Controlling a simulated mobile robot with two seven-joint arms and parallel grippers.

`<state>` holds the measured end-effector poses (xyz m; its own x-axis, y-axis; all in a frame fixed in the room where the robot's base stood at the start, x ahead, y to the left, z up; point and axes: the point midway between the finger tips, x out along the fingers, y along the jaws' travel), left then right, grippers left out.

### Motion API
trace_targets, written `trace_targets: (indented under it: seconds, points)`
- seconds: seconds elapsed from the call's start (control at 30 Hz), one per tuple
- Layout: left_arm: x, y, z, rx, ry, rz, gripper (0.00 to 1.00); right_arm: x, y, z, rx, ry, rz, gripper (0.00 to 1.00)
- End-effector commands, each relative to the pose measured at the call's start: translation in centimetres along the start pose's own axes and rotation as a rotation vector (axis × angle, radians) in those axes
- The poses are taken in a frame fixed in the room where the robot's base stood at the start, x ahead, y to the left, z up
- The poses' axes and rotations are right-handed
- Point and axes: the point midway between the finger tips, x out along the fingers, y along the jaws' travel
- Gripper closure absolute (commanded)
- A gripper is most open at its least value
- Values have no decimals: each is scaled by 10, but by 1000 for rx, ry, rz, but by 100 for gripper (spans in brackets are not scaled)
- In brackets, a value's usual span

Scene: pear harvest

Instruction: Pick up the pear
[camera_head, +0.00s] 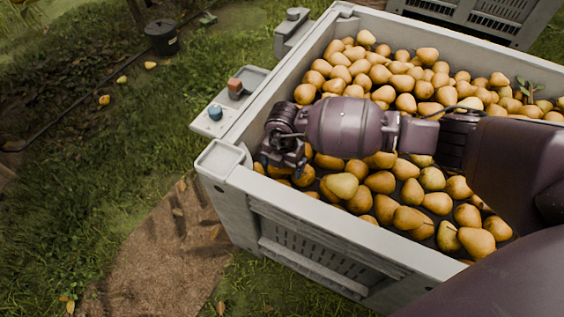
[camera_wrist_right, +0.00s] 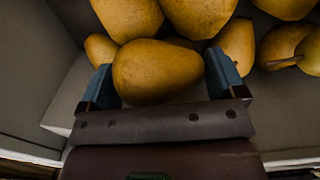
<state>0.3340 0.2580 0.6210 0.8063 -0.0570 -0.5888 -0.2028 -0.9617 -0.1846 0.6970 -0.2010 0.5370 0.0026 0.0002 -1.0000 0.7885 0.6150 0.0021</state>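My right gripper (camera_head: 287,170) is down in the near left corner of the grey bin (camera_head: 232,185), among the pears. In the right wrist view its two blue fingers (camera_wrist_right: 165,85) are spread wide near the ends of the palm. One yellow-brown pear (camera_wrist_right: 157,71) lies between them, close to both fingers; whether they touch it is unclear. In the head view a pear (camera_head: 304,176) shows beside the fingertips. Several pears (camera_head: 341,186) fill the bin around my right arm. My left gripper is not in view.
The bin's corner post (camera_head: 221,157) and near wall are close to the gripper. A side ledge holds a red-brown block (camera_head: 235,86) and a blue object (camera_head: 215,112). A black bucket (camera_head: 161,37) stands on the grass. A second crate (camera_head: 490,18) is behind.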

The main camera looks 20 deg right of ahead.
Motion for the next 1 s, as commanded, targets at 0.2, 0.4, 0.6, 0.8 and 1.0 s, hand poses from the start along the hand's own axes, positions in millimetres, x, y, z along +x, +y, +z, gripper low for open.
trace_targets:
  seconds: [0.2,0.4,0.6,0.8,1.0]
  points:
    - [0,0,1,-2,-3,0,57,1,0,0,0,1,-1,44]
    - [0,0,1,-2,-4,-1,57,1,0,0,0,1,-1,46]
    - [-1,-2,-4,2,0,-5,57,-13,1,1,0,-2,3,46]
    - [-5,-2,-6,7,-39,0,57,-57,3,2,0,-9,12,46]
    - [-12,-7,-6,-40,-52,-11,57,-112,3,2,0,-11,14,46]
